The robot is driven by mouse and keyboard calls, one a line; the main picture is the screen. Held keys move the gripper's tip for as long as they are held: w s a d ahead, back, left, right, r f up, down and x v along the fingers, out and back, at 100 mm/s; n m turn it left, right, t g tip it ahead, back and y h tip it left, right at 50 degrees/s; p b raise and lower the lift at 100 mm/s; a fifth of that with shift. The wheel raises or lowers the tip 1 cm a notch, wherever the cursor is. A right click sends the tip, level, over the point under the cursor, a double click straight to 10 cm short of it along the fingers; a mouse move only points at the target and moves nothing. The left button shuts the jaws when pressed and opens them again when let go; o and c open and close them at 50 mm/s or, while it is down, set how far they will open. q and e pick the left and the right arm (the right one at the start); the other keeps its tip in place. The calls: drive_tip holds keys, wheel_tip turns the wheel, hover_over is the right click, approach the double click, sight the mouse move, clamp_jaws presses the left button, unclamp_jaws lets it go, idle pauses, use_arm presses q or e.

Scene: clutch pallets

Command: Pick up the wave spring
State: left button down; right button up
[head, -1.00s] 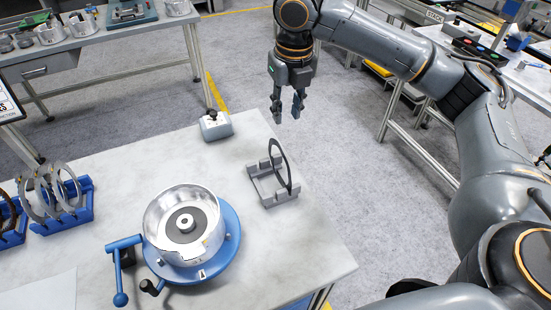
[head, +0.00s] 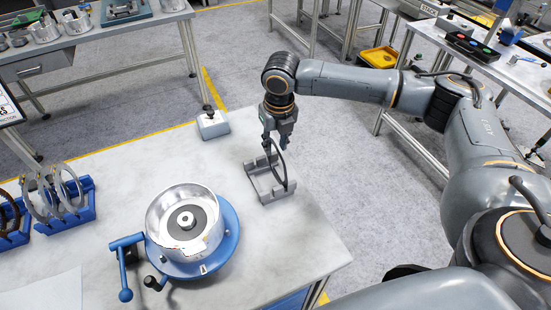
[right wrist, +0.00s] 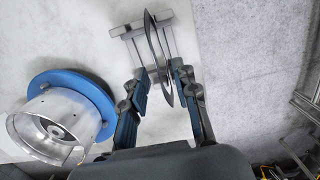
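The wave spring appears to be the thin dark ring (head: 285,176) standing upright in a grey slotted stand (head: 266,194) near the table's right edge. In the right wrist view the ring (right wrist: 164,53) shows nearly edge-on, with the stand (right wrist: 127,31) beyond it. My right gripper (head: 273,147) is at the top of the ring, pointing down. In the right wrist view its two fingers (right wrist: 163,76) are apart, one on each side of the ring. I see a gap beside the ring, so the gripper looks open. My left gripper is not in view.
A silver drum on a blue round base (head: 226,241) with a blue crank (head: 125,265) stands left of the stand. Blue racks with rings (head: 66,219) are at the far left. Open floor lies right of the table.

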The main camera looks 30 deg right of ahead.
drive_tip(key=shift+f, duration=0.5)
clamp_jaws()
drive_tip(key=shift+r, duration=0.1)
